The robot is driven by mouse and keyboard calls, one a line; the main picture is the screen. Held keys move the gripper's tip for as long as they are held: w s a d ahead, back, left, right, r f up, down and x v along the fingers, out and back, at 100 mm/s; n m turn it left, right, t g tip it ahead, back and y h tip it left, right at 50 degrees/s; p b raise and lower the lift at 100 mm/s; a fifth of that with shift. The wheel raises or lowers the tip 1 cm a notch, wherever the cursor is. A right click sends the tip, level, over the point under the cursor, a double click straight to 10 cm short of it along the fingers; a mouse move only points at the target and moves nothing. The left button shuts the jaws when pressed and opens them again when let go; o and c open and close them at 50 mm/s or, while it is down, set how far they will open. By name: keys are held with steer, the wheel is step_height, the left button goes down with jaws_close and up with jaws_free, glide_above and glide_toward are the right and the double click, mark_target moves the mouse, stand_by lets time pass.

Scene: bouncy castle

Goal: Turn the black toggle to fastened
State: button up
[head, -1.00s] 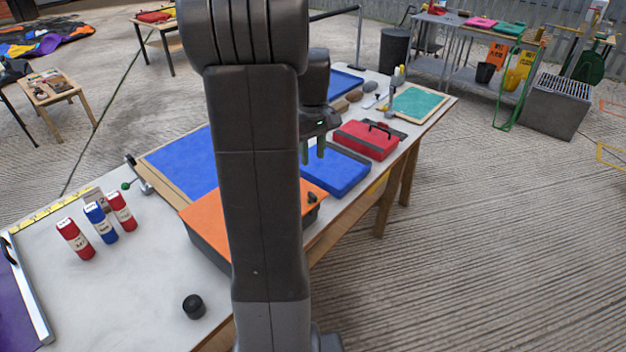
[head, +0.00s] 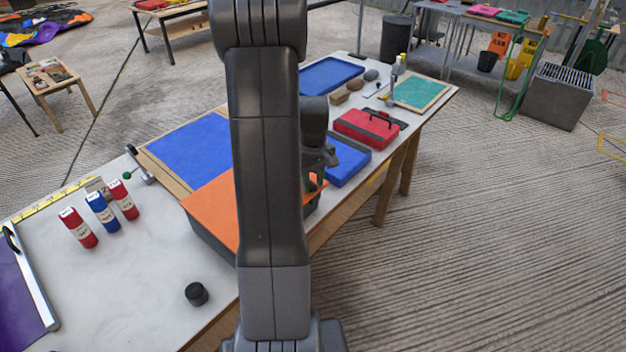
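The black toggle does not show now; my arm and gripper cover the part of the orange-topped box where a small dark piece stood earlier. The box (head: 208,207) has an orange lid and dark grey sides, and stands at the table's near edge. A little of its lid shows again right of my arm. My gripper (head: 314,180) is low over the right end of this box, pointing down. Its fingers are mostly hidden behind my arm, so their opening and any contact with the toggle cannot be seen.
A blue case (head: 347,160) lies close right of my gripper, with a red case (head: 366,128) beyond it. A blue panel (head: 190,152) lies behind the box. Red and blue bottles (head: 101,212) and a black cylinder (head: 196,294) stand on the left of the table (head: 130,270).

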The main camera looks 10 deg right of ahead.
jaws_close()
steer(key=shift+n+b, duration=0.3)
steer(key=shift+n, duration=1.3)
jaws_free()
